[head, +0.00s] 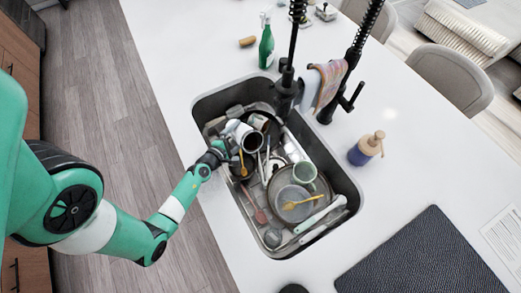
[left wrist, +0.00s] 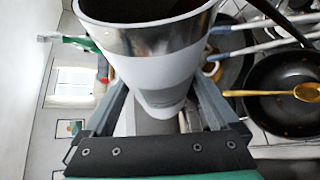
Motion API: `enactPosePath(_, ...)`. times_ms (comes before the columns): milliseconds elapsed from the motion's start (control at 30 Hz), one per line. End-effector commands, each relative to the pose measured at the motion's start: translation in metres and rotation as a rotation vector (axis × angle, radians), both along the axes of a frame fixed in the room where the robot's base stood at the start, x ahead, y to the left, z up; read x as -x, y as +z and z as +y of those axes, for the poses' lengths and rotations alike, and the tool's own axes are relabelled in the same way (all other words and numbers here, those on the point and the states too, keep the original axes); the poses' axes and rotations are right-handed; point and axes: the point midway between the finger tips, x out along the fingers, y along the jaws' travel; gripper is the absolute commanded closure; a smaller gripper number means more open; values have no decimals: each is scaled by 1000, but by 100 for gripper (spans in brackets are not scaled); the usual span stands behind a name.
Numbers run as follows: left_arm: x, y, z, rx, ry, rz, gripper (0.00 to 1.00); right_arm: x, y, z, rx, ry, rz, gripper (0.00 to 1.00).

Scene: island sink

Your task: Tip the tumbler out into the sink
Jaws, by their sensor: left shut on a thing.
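The tumbler (head: 236,128), white with a silver band at its rim, is over the upper left part of the sink (head: 346,190). It is tipped well over on its side, with its dark mouth toward the lower right in the head view. My left gripper (head: 219,148) is shut on it. In the left wrist view the tumbler (left wrist: 165,62) sits between both fingers of the gripper (left wrist: 158,105). Its inside looks dark and I cannot tell whether anything is in it. My right gripper does not show.
The sink is full of dishes: a pan (left wrist: 283,97) with a yellow spoon (left wrist: 307,92), a green mug (head: 304,172), plates and utensils. A black faucet (head: 285,88) stands behind.

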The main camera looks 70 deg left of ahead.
Motion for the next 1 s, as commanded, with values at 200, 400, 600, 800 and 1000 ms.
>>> enactPosePath(200, 0, 0, 0, -16, -1, 3, 84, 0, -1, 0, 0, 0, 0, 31)
enactPosePath(400, 0, 1, 0, -31, 0, 7, 84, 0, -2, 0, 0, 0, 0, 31)
enactPosePath(600, 0, 2, 0, -44, 0, 12, 84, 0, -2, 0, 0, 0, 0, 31)
enactPosePath(800, 0, 3, 0, -58, -1, 17, 84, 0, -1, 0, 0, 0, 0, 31)
enactPosePath(1000, 0, 4, 0, -71, 0, 21, 84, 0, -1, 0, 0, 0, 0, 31)
